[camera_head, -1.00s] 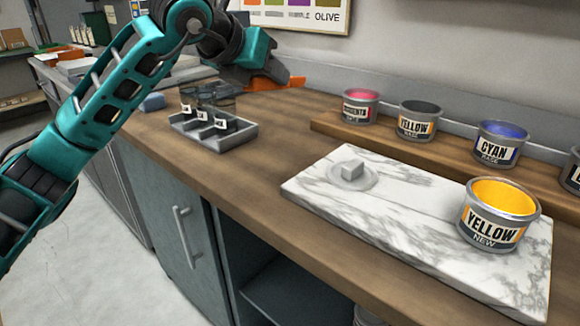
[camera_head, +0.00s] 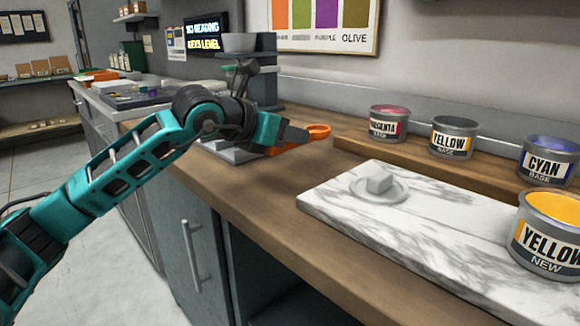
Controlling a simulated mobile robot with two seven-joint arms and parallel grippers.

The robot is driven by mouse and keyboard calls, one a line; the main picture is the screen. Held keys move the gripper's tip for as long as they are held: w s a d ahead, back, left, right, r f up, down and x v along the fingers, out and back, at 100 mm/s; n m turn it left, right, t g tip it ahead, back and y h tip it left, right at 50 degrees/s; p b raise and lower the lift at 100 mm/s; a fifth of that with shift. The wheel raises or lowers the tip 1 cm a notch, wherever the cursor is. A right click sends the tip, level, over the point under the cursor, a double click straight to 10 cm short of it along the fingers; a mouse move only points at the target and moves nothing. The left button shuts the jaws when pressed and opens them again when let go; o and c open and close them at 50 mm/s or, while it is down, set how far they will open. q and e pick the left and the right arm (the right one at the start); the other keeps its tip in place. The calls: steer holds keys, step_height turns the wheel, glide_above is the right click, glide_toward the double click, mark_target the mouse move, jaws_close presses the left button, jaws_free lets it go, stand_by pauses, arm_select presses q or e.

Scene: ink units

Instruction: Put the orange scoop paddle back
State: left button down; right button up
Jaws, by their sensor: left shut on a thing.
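My left gripper (camera_head: 295,134) reaches in over the wooden counter, left of the marble slab. It is shut on the orange scoop paddle (camera_head: 318,131). The paddle's rounded end points right, and part of the paddle is hidden by the gripper. Whether the paddle touches the counter or hangs just above it, I cannot tell. My right gripper is not in view.
A grey tray (camera_head: 232,156) is mostly hidden behind my left arm. The marble slab (camera_head: 345,205) bears a small dish (camera_head: 395,192) with a grey block and the new yellow can (camera_head: 548,240). Several base cans stand on a raised wooden shelf behind. A dark device (camera_head: 262,75) stands at the back.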

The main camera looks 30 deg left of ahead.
mark_target(290, 172)
arm_select(q)
steer(key=shift+f, duration=0.6)
step_height(290, 172, down, 4)
steer(key=shift+r+b, duration=0.1)
steer(key=shift+b, duration=0.5)
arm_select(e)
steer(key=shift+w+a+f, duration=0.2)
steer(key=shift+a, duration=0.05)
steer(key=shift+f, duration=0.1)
arm_select(q)
steer(key=c, duration=1.3)
jaws_free()
steer(key=shift+f, duration=0.2)
steer(key=o, duration=0.5)
steer(key=shift+r, duration=0.1)
